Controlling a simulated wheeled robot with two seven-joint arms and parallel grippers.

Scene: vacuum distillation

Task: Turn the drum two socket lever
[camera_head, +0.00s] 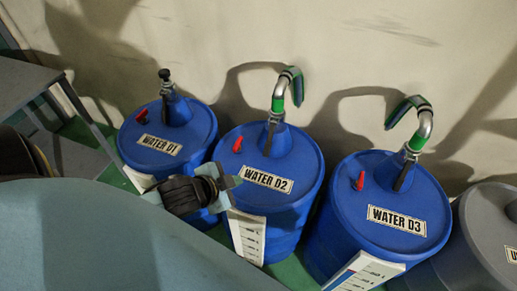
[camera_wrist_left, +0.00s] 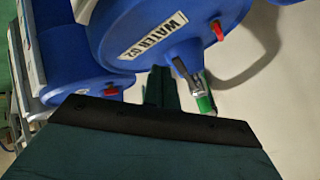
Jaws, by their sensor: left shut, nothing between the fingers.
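The blue drum labelled WATER D2 (camera_head: 290,160) stands in the middle of the row. Its lid carries a cone socket with a dark lever (camera_head: 268,138) on its front side, and a metal pipe with a green hose (camera_head: 283,88) on top. A small red part (camera_head: 238,144) stands on the lid to the left. My left gripper (camera_head: 233,182) is shut and empty, at the left edge of drum two, short of the lever. In the left wrist view, the shut fingers (camera_wrist_left: 158,88) appear just left of the dark lever (camera_wrist_left: 180,68); contact cannot be told. My right gripper is out of view.
Drum WATER D1 (camera_head: 158,140) stands left, drum WATER D3 (camera_head: 385,205) right, and a grey drum (camera_head: 485,235) at the far right. A pale wall (camera_head: 350,40) is close behind. A grey table (camera_head: 25,85) stands at left. White level scales (camera_head: 247,235) hang on the drum fronts.

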